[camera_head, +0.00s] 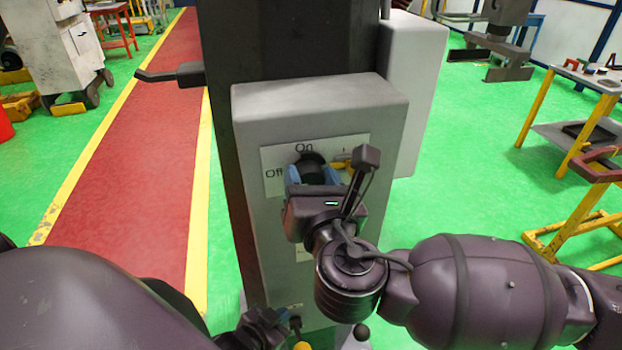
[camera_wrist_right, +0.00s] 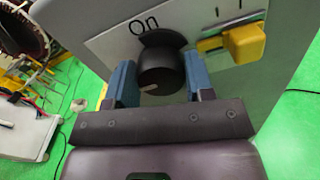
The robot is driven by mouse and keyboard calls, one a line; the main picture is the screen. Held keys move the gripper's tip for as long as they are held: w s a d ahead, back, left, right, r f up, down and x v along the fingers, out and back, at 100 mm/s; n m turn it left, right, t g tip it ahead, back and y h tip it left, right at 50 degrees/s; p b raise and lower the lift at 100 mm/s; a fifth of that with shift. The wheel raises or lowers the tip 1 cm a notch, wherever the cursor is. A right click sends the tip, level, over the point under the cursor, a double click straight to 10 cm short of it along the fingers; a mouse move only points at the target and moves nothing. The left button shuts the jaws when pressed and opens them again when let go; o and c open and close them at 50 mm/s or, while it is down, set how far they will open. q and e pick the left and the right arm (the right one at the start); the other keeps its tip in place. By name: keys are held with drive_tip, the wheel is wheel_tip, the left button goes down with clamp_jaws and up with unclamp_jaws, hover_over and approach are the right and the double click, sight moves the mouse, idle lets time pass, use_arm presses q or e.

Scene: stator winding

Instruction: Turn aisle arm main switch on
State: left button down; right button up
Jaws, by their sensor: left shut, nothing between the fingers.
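The main switch is a black round knob (camera_head: 311,168) on a pale plate marked "On" above and "Off" at the left, on the front of a grey cabinet (camera_head: 310,98). In the right wrist view the knob (camera_wrist_right: 161,72) has a white mark at its lower left. My right gripper (camera_head: 312,176) is at the plate, its blue fingers on either side of the knob, seemingly touching it; both fingers (camera_wrist_right: 160,84) show in the wrist view. The gripper covers the lower plate in the head view. My left gripper (camera_head: 275,326) is shut and empty, low by the cabinet's front.
A yellow lever (camera_wrist_right: 234,43) sits on the plate right of the knob. A dark handle (camera_head: 170,75) juts left from the column. A yellow-framed table (camera_head: 585,85) stands at the right. Green floor and a red walkway (camera_head: 140,150) are open at the left.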

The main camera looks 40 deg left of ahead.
drive_tip(key=shift+m, duration=0.3)
drive_tip(key=shift+c, duration=0.4)
drive_tip(key=shift+m, duration=1.2)
drive_tip(key=m, duration=0.2)
drive_tip(key=shift+m, duration=0.3)
drive_tip(key=m, duration=0.3)
drive_tip(key=shift+w+m, duration=0.1)
drive_tip(key=shift+m, duration=0.3)
drive_tip(key=shift+d+f+m+p, duration=0.1)
drive_tip(key=shift+m+p, duration=0.35)
drive_tip(key=shift+m, duration=1.65)
drive_tip(key=shift+f+m+p, duration=0.1)
drive_tip(key=shift+m+p, duration=0.35)
drive_tip(key=shift+m, duration=1.65)
